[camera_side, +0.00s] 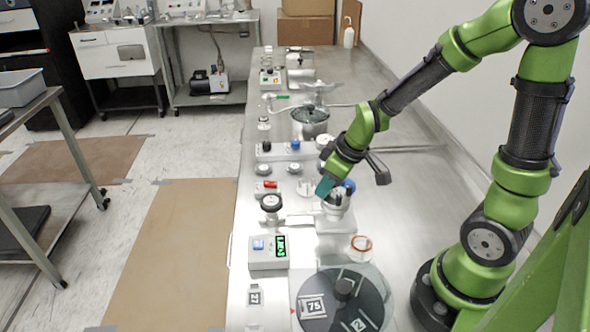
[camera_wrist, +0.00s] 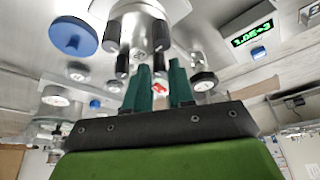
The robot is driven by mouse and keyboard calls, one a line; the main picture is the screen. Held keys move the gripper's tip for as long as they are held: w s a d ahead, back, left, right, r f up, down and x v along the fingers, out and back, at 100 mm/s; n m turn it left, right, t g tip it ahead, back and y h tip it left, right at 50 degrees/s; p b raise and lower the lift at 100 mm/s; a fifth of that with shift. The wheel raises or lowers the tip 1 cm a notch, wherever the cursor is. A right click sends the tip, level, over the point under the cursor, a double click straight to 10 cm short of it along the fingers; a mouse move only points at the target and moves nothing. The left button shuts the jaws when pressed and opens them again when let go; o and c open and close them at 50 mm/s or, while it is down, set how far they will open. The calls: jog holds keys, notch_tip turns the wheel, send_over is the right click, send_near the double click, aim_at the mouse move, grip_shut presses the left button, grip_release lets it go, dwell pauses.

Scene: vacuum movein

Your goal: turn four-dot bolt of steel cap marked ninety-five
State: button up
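A steel cap (camera_side: 335,207) with several black-ended bolts stands on a metal block at the middle of the bench. In the wrist view the cap (camera_wrist: 137,35) is at the top, with black bolt ends around it. I cannot read a ninety-five mark or bolt dots in either view. My gripper (camera_wrist: 161,66) is open, with two teal fingers apart and nothing clearly held between them. Its fingertips are close to the cap's lower bolts; whether they touch is unclear. In the side view my gripper (camera_side: 325,187) is at the cap's upper left, and its fingers partly overlap the bolts.
A blue knob (camera_wrist: 72,36) is beside the cap. A display box (camera_side: 268,252) with green digits, a small copper-rimmed dish (camera_side: 361,245) and a dark disc marked 75 (camera_side: 343,287) stand nearer the front. Several knobs and valves line the bench's left side. Bare bench lies to the right.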

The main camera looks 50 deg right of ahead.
jog(key=shift+o, duration=1.4)
jog(key=shift+r, duration=0.1)
jog(key=v, duration=1.6)
jog(key=shift+s+r, duration=0.2)
jog(key=shift+r, duration=0.15)
jog(key=w+a+r+n+g+h, duration=0.1)
jog(key=w+a+n+g, duration=0.1)
jog(key=w+n+g, duration=0.35)
jog(key=shift+n+t, duration=0.35)
jog(key=shift+t, duration=0.2)
jog(key=f, duration=0.5)
jog(key=w+f, duration=0.1)
jog(key=f, duration=1)
jog(key=shift+w+d+f, duration=0.25)
jog(key=shift+f, duration=0.05)
